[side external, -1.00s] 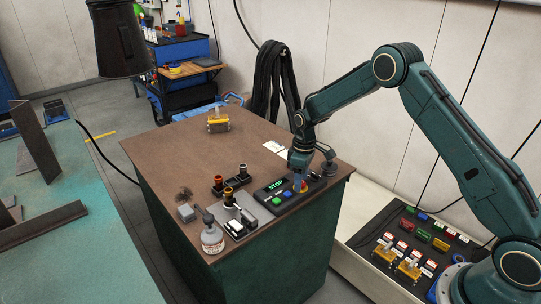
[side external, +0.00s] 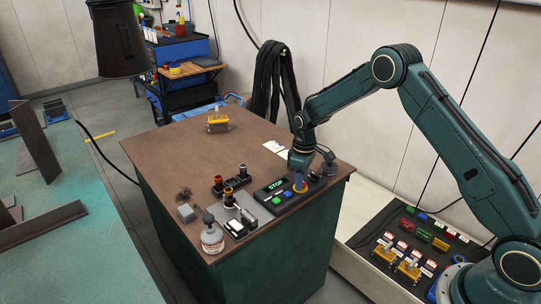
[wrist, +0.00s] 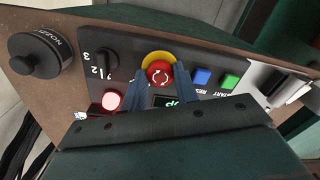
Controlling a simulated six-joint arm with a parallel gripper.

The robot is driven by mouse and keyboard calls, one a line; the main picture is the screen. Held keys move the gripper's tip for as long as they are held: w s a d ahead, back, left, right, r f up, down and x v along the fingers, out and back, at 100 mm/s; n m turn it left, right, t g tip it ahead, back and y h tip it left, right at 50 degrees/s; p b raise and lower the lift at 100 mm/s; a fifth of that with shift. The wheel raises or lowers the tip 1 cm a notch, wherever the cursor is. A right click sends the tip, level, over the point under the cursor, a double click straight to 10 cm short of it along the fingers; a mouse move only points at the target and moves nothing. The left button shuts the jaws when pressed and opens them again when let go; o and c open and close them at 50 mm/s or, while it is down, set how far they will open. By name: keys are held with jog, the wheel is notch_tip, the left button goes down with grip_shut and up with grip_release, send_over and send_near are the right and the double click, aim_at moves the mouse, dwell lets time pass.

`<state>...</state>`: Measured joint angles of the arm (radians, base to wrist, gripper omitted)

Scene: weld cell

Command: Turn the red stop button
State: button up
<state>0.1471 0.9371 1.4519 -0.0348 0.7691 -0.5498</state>
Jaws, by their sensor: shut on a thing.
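The red stop button (wrist: 159,73) sits in a yellow collar (wrist: 158,56) on the black control panel (wrist: 132,45). White curved arrows show on its face. My gripper (wrist: 162,76) has its two blue fingers on either side of the button and is shut on it. In the side view my gripper (side external: 300,184) points down at the panel's right part and hides most of the button. The panel's green display (side external: 275,184) reads STOP there; in the wrist view the display is mostly hidden behind my gripper.
The panel also bears a blue button (wrist: 203,77), a green button (wrist: 229,81), a lit red lamp (wrist: 111,101) and a rotary switch (wrist: 104,60). A black nozzle pot (wrist: 40,54) stands beside it.

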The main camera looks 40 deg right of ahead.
jog(key=shift+m, duration=3.3)
jog(key=o, duration=1)
jog(key=shift+r, duration=0.1)
jog(key=shift+d+r, duration=0.2)
jog(key=shift+r, duration=6.6)
